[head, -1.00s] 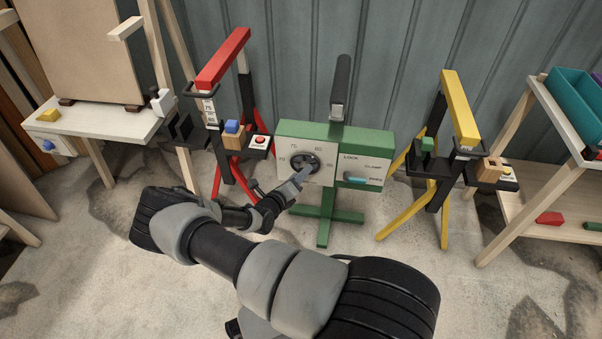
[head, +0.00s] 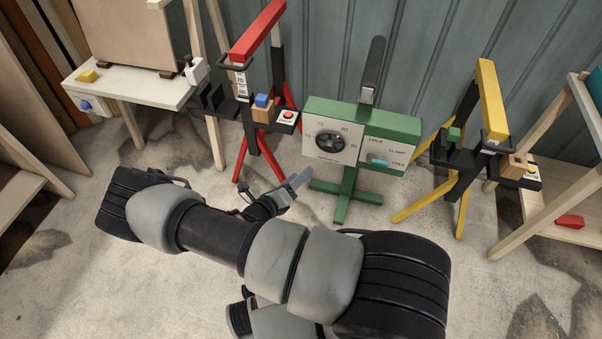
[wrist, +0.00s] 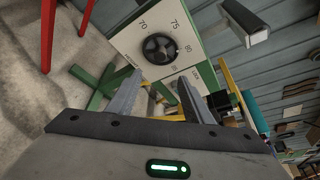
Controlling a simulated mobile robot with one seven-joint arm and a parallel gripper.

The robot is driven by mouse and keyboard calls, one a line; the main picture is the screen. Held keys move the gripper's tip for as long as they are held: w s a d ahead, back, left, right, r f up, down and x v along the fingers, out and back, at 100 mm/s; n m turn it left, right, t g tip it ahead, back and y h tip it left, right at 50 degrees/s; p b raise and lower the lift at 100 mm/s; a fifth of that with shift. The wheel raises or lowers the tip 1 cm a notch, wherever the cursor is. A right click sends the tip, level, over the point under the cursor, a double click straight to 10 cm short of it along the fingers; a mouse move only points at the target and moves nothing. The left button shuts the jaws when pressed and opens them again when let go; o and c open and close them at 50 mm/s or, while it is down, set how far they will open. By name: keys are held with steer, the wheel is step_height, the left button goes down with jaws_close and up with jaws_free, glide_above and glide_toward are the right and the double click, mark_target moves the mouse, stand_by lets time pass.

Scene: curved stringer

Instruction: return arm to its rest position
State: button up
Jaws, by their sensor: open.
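My gripper (head: 294,184) is below and left of the dial (head: 332,141) on the green machine, apart from it. In the wrist view my gripper (wrist: 160,98) shows two separated grey fingers with nothing between them. The dial also shows in the wrist view (wrist: 160,48), beyond the fingertips, on a white panel marked 70, 75 and 80. My arm is folded across the lower part of the head view, with its elbow at the left.
A white table (head: 120,88) is at the far left. Bare concrete floor lies around my arm.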

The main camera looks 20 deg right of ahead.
stand_by(0.4)
steer(key=s+r+m+g+y, duration=0.2)
steer(key=s+r+m+g, duration=0.15)
steer(key=r+m, duration=0.75)
steer(key=s+r+m+g+y, duration=0.15)
steer(key=r+m+g, duration=0.35)
steer(key=r+m, duration=0.65)
steer(key=s+a+r+m+t+y, duration=0.2)
steer(key=s+r+m+y, duration=0.2)
steer(key=s+r+m, duration=0.6)
steer(key=s+a+r+m+t+y, duration=0.1)
steer(key=s+r+m+t+y, duration=0.4)
steer(key=r, duration=0.8)
step_height(320, 180, up, 24)
steer(key=s+n+g+p, duration=0.1)
steer(key=g+p, duration=0.1)
steer(key=p, duration=2.1)
steer(key=shift+f+h, duration=0.25)
steer(key=shift+h, duration=0.2)
steer(key=shift+n, duration=0.25)
